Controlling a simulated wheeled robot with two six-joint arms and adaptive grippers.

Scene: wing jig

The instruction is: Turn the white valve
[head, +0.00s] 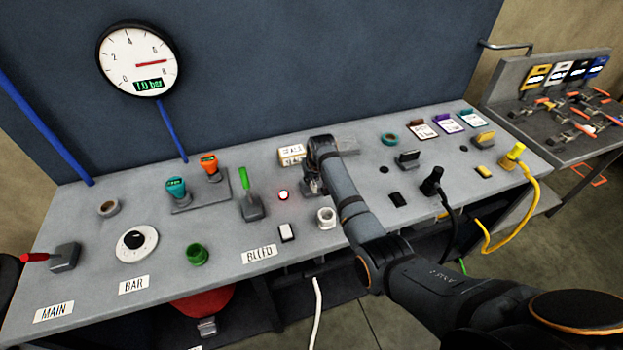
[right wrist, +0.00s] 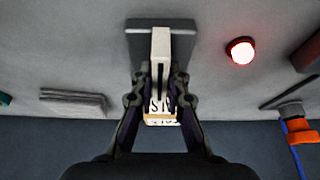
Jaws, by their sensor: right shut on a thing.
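The white valve shows in the right wrist view as a white bar handle (right wrist: 160,47) on a grey base (right wrist: 135,40). My right gripper (right wrist: 160,95) is shut on the white handle, one finger on each side of it. In the head view my right gripper (head: 312,186) reaches down to the bench top and mostly hides the valve. A block with printed letters (right wrist: 162,121) shows between and beyond the fingers. My left gripper is in neither view.
A lit red lamp (head: 283,195) and a green-handled valve (head: 249,195) stand left of my right gripper on the grey bench (head: 340,270). A white ring-shaped fitting (head: 326,217) sits close by. A round gauge (head: 140,59) reading 1.0 bar hangs on the back panel.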

